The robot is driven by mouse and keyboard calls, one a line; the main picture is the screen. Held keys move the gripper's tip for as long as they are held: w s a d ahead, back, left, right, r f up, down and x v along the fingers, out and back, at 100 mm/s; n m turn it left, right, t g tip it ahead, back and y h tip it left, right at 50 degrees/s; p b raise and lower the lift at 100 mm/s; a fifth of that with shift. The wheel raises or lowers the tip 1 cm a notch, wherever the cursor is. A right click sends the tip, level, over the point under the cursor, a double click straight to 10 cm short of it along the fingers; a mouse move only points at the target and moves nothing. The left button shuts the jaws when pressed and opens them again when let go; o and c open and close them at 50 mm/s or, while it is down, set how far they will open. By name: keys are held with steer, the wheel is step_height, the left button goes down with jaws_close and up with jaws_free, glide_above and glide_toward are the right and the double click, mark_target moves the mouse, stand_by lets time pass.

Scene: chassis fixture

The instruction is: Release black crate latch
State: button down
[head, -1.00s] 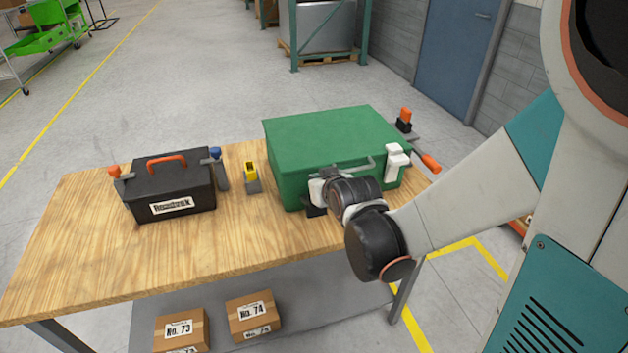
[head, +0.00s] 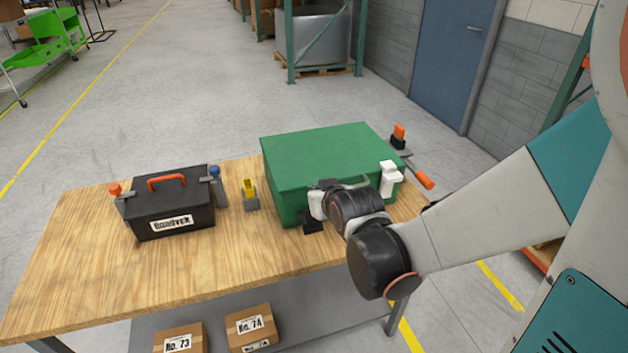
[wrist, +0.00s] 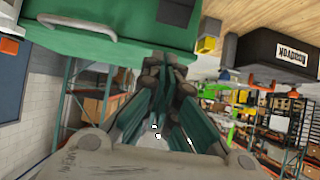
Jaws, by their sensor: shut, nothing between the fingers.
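The black crate (head: 172,200) stands upright on the left half of the table, lid down, with an orange handle on top and a white label in front. An orange-tipped clamp (head: 115,192) sits at its left side and a blue-tipped one (head: 215,175) at its right side. In the wrist view the black crate (wrist: 262,50) is upside down at upper right. My gripper (wrist: 163,70) is shut and empty beside the green crate.
A yellow-topped block (head: 250,195) stands between the crates. The wooden table's (head: 90,270) front left is clear.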

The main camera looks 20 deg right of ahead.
steer(key=s, duration=0.3)
steer(key=s+r+p, duration=0.1)
steer(key=s, duration=0.1)
steer(key=shift+s+r, duration=0.2)
steer(key=shift+s, duration=0.2)
steer(key=s+r+g+b, duration=0.3)
steer(key=s+g, duration=0.1)
steer(key=s, duration=1)
steer(key=shift+s+r, duration=0.25)
steer(key=shift+r, duration=0.15)
